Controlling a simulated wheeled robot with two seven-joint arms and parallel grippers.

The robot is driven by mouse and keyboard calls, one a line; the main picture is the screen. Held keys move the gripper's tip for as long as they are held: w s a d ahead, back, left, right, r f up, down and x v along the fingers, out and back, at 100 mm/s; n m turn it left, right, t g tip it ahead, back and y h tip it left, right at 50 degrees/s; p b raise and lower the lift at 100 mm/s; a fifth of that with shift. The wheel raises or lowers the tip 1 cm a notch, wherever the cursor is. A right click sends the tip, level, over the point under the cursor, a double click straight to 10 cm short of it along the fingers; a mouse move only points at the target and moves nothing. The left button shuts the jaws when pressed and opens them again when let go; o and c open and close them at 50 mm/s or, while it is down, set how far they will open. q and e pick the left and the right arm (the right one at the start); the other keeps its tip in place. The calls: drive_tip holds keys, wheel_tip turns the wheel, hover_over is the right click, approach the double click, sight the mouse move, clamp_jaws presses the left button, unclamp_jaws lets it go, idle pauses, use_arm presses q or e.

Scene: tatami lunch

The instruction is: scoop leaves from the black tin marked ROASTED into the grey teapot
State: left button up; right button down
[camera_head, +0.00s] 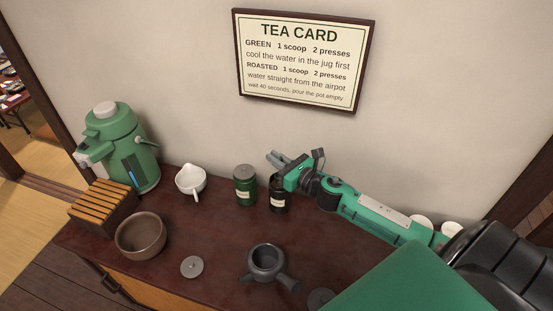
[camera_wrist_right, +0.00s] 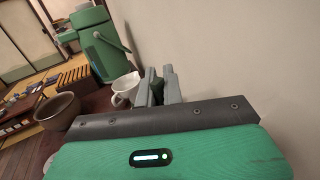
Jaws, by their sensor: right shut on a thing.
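The black tin (camera_head: 278,197) stands upright on the dark wooden counter, right of a green tin (camera_head: 245,190). Its top is partly hidden by my right gripper. The grey teapot (camera_head: 262,272) stands nearer the front, uncovered, its side handle pointing to the lower right. My right gripper (camera_head: 275,157) is above and just behind the black tin, its fingers pointing left. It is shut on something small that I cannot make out. In the right wrist view its fingers (camera_wrist_right: 157,88) show with a dark green shape between or behind them. My left gripper is not in view.
A white jug (camera_head: 190,180), a brown bowl (camera_head: 141,237) and a slatted wooden box (camera_head: 103,207) stand left, with a green airpot (camera_head: 125,145) behind. A grey lid (camera_head: 192,267) and a dark round disc (camera_head: 320,298) lie near the front. The wall rises close behind.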

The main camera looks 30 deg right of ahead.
drive_tip(key=shift+r+p, duration=2)
drive_tip(key=shift+r, duration=0.35)
